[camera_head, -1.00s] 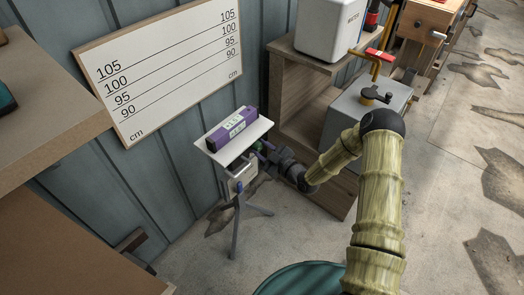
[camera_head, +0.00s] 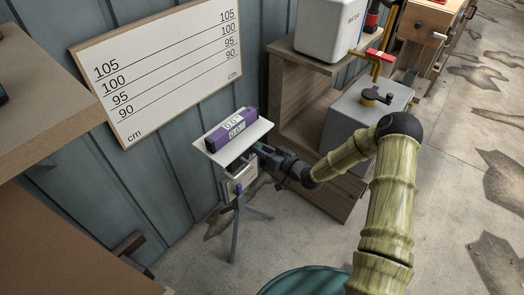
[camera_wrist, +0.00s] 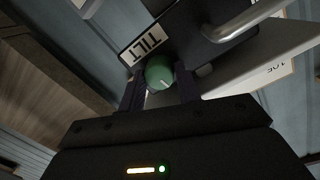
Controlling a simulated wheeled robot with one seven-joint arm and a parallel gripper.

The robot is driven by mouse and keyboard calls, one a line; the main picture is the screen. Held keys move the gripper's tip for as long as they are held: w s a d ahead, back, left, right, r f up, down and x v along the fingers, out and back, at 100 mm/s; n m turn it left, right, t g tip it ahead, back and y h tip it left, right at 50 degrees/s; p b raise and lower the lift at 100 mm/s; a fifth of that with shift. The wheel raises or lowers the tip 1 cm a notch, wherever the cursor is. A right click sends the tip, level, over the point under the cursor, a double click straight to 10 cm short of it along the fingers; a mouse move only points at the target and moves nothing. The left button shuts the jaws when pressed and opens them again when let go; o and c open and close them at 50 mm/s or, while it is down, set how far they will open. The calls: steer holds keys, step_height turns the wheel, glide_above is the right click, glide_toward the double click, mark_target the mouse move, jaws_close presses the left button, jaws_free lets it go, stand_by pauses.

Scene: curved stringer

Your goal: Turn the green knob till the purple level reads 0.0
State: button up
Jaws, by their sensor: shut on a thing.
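The purple level (camera_head: 213,139) lies on the white plate (camera_head: 255,134) of a tripod stand. Its small pale displays appear to read 0.0. The green knob (camera_wrist: 160,72) shows in the wrist view beside a label reading TILT, with a pale mark on its face. My gripper (camera_head: 262,152) reaches the stand from the right, under the plate edge. In the wrist view my gripper (camera_wrist: 160,88) is shut on the knob, one dark finger on each side. In the head view the knob is mostly hidden by the gripper.
A board with height lines (camera_head: 160,65) hangs on the wall behind the stand. A wooden shelf unit (camera_head: 300,110) and a grey box (camera_head: 362,120) stand right of it, near my arm. A brown cabinet (camera_head: 40,110) is at left. Floor around the tripod legs is open.

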steer(key=m, duration=0.3)
steer(key=shift+d+f+m, duration=0.1)
steer(key=shift+m, duration=0.2)
stand_by(0.4)
steer(key=o, duration=1)
steer(key=v, duration=1.7)
steer(key=shift+d, duration=0.3)
steer(key=shift+w, duration=0.1)
